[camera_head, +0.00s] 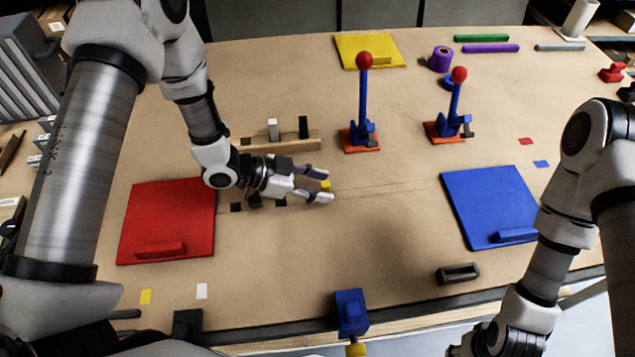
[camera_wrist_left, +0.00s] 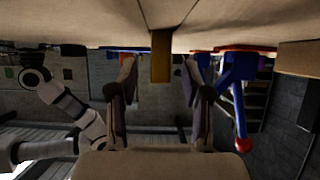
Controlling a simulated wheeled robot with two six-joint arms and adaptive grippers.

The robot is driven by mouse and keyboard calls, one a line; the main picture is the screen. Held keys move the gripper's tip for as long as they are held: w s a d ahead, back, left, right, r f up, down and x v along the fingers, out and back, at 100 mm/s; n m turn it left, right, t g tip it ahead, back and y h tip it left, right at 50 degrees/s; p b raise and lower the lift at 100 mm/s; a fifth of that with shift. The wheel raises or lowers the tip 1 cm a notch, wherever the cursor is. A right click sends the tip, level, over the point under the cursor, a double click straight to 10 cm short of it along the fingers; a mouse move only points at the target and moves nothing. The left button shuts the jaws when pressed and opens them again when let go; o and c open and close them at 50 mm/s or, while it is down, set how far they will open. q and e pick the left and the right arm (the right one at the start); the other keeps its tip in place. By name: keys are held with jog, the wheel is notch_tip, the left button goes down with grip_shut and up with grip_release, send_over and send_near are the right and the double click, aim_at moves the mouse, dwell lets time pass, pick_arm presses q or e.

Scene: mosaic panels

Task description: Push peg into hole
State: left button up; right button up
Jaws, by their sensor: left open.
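My left gripper (camera_head: 328,186) reaches in from the left, low over the table, with its two fingers apart. A small yellow peg (camera_head: 326,186) shows between the fingertips. In the left wrist view, which looks upside down, the peg (camera_wrist_left: 161,56) is between the open fingers (camera_wrist_left: 158,75), with a gap on both sides. A white peg (camera_head: 272,129) and a black peg (camera_head: 303,126) stand upright on a wooden strip (camera_head: 285,145) behind the gripper. Dark square holes (camera_head: 236,207) show below the left wrist; the gripper hides part of that area. The right gripper's fingers are out of the picture.
A red panel (camera_head: 165,215) lies left and a blue panel (camera_head: 490,205) right. Two blue levers with red knobs (camera_head: 364,60) (camera_head: 459,75) stand behind. A black holder (camera_head: 457,274) and blue block (camera_head: 351,312) are near the front. The table right of the gripper is clear.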

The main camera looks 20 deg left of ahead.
pick_arm(q)
jog(key=v, duration=1.2)
